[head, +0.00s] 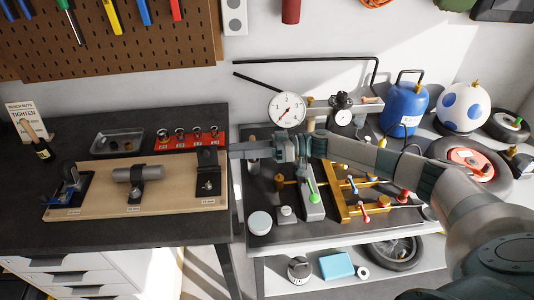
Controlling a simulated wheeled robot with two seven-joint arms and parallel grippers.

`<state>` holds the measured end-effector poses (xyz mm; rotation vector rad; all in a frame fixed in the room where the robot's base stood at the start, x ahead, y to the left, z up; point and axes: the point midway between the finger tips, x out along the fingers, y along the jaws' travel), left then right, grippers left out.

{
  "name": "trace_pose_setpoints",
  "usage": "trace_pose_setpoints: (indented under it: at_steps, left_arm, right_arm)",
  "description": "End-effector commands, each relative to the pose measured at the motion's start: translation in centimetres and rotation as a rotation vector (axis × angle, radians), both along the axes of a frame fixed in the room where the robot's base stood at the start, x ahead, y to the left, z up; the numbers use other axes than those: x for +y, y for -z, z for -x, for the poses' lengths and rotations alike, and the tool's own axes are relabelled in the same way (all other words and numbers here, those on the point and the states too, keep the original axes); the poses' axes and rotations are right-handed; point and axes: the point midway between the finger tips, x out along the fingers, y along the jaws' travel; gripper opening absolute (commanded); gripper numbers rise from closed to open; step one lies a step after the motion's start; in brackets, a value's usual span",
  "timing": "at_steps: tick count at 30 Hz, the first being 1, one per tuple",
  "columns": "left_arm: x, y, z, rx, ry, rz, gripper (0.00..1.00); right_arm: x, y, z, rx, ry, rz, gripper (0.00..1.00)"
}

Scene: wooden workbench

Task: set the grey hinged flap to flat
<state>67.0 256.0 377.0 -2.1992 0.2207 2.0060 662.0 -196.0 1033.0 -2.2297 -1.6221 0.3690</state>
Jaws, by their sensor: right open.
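A dark grey plate (208,158) stands upright at the right end of the light wooden board (97,202) on the left bench. It looks like the hinged flap, with a dark base bracket (208,186) below it on the board. My right gripper (234,150) comes in from the right and points left, just to the right of the plate. A small gap seems to lie between them, but I cannot tell whether they touch. The gripper is open, with nothing visible in it. My left gripper is not in view.
The board also carries a grey cylinder in a clamp (137,174) and a blue-black clamp device (68,187). Behind it are a red rack (187,137) and a metal tray (115,142). A gauge (287,109) and several levers crowd the right bench under my arm.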

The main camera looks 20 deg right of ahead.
Motion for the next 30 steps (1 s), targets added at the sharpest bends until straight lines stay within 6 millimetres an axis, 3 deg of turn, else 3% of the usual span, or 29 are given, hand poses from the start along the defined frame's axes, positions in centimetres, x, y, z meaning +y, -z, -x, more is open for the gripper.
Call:
trace_pose_setpoints:
  at_steps: [6,12,25,26,30]
  left_arm:
    - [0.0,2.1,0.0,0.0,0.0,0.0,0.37]
    - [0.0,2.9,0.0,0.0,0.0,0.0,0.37]
    - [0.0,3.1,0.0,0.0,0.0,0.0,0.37]
    - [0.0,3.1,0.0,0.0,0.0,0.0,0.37]
    - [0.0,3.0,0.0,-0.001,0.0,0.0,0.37]
  right_arm:
    - [-4.2,0.4,1.4,0.0,0.0,0.001,0.41]
    - [-6.5,0.2,2.2,0.001,0.0,0.001,0.41]
    - [-7.3,0.0,2.5,0.001,-0.002,-0.001,0.41]
    - [-7.3,0.0,2.5,0.001,-0.002,-0.001,0.38]
    - [-7.3,0.0,2.5,0.001,0.0,-0.002,0.05]
